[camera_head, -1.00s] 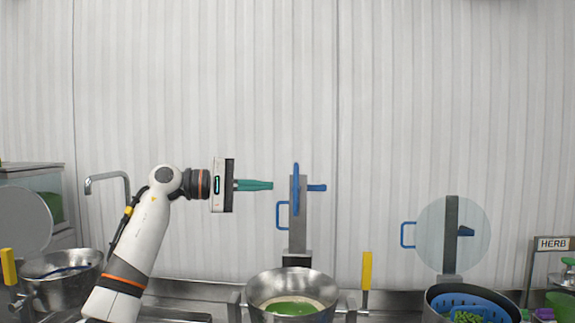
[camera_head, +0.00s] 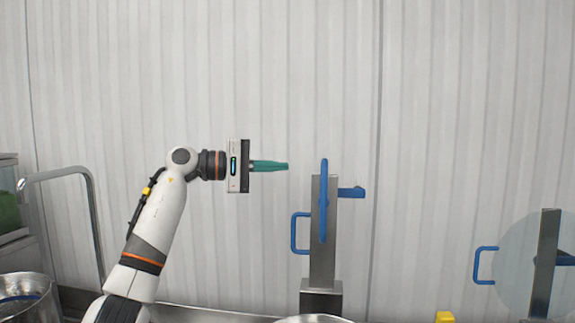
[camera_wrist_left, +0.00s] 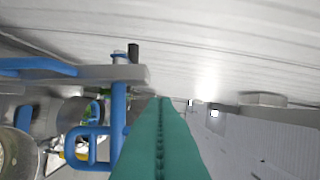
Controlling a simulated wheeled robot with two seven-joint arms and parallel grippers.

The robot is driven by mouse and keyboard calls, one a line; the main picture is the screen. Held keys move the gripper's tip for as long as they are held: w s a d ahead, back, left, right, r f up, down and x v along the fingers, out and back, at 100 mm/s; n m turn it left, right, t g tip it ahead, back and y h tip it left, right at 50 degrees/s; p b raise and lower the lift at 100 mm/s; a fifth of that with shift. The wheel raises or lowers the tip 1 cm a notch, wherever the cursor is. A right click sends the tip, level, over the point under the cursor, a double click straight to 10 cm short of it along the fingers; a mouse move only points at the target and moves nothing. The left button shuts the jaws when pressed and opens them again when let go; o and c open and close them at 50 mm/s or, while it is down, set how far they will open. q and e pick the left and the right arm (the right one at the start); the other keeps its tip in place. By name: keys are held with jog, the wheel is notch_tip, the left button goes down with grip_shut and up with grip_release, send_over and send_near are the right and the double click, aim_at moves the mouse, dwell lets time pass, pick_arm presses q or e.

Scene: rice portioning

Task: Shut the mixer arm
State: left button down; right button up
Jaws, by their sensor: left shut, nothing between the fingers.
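The mixer arm (camera_head: 322,262) is a grey bar standing upright in the head view, with a blue loop handle (camera_head: 294,232) on its left and a blue paddle (camera_head: 324,200) in front of it. My left gripper (camera_head: 287,166) is shut and empty, its teal fingers pointing right, level with about the top of the bar. In the picture its tips are left of the bar, with a gap. In the left wrist view, the shut fingers (camera_wrist_left: 160,145) point forward, and the mixer arm (camera_wrist_left: 108,73) with blue parts shows to their left. My right gripper is not in view.
A mixing bowl rim (camera_head: 314,319) shows at the bottom edge below the mixer arm. A second upright bar (camera_head: 545,260) with a clear disc stands at the right. A metal tap (camera_head: 60,174) and a steel pot (camera_head: 25,290) are at the left. A pale ribbed wall (camera_head: 450,110) closes the back.

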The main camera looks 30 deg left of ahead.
pick_arm(q)
jog(key=p+x, duration=0.4)
jog(key=x, duration=0.5)
jog(key=shift+d+r, duration=0.2)
jog(key=s, duration=0.2)
jog(key=s+d+p, duration=0.1)
jog(key=s, duration=0.1)
jog(key=shift+d+r, duration=0.1)
jog(key=shift+d, duration=0.05)
